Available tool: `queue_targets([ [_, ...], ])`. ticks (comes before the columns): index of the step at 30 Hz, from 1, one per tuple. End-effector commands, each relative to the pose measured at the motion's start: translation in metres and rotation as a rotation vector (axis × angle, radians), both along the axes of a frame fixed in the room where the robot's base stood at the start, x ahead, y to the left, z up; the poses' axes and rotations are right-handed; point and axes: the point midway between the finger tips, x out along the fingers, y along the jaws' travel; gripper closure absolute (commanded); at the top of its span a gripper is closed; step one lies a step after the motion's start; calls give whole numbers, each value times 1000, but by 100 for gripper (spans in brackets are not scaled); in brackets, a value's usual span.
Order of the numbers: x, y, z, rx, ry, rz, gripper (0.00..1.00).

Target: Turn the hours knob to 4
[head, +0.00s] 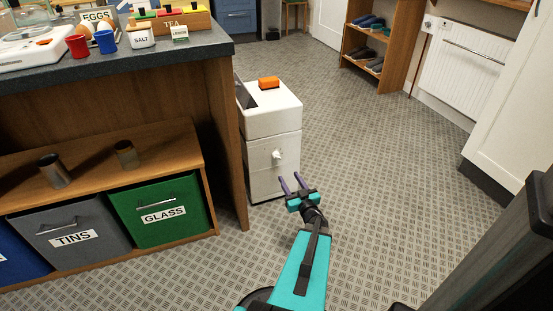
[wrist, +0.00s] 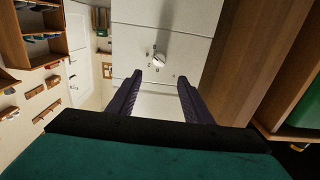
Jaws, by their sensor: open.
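A white knob (head: 277,155) sticks out from the front of a white box-shaped unit (head: 263,176) beside the counter. The knob also shows in the wrist view (wrist: 159,60), with small dark marks around it that are too small to read. I cannot tell which mark it points to. My gripper (head: 291,181) is open and empty, in front of the unit and lower than the knob in the head view. In the wrist view its two purple fingers (wrist: 159,76) stand apart, with the knob just beyond the gap between their tips. They appear clear of it.
An orange block (head: 269,83) lies on top of the unit. The wooden counter (head: 228,140) stands close on its left, with a green glass bin (head: 172,210) and a grey tins bin (head: 75,237) below. The patterned floor (head: 370,150) to the right is open.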

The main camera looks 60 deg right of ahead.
Motion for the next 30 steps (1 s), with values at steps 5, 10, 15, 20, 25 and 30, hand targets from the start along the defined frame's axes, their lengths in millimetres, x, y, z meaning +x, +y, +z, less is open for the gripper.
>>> queue_targets([
  [5,-2,-2,0,0,0,-4,54],
  [10,-4,-4,0,0,0,-8,54],
  [15,0,-10,-1,-1,1,-10,54],
  [20,12,-19,-2,-1,1,-9,54],
  [25,31,-33,-3,-2,1,-10,54],
  [30,50,-48,-3,-1,1,-10,54],
])
